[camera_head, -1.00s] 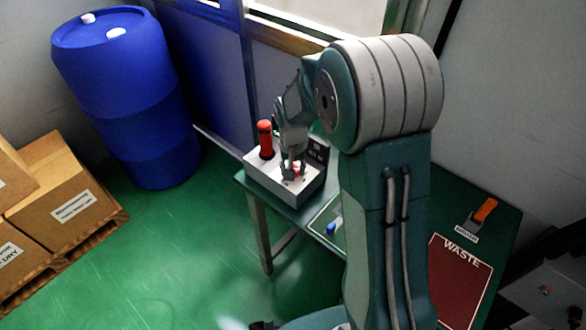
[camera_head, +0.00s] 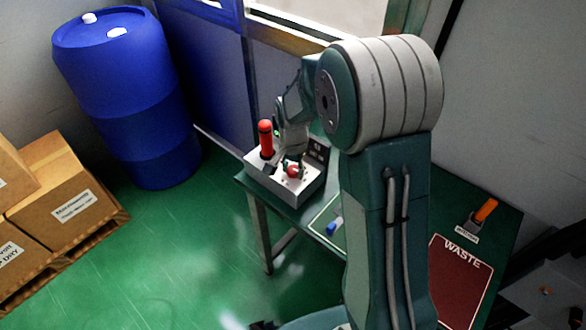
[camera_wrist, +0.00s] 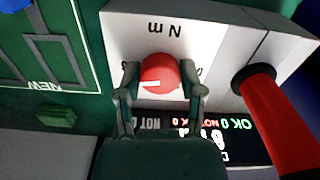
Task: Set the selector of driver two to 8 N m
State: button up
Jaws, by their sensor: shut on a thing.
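The selector is a round red knob (camera_wrist: 160,74) with a white mark pointing left in the wrist view. It sits on a white box (camera_head: 262,173) on the table, and "N m" is printed upside down beside it. In the wrist view my gripper (camera_wrist: 160,82) is shut on the knob, one finger on each side. In the head view my gripper (camera_head: 291,166) is over the box at the same knob (camera_head: 292,171). Most of the scale numbers around the knob are too small or hidden to read.
A red-handled tool (camera_head: 266,139) stands upright on the box close to my gripper. A dark display (camera_wrist: 240,140) with OK and NOT OK counts is partly hidden by my gripper. A green tray marked NEW (camera_wrist: 75,88) lies beside the box. A WASTE mat (camera_head: 460,270) is farther right.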

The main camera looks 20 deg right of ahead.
aim_at(292, 169)
jog(key=o, duration=1.2)
jog(key=shift+c, duration=0.2)
jog(key=shift+a, duration=0.1)
jog(key=shift+r, duration=0.1)
notch_tip(292, 169, up, 12)
jog(key=shift+f, duration=0.2)
jog(key=shift+w, duration=0.1)
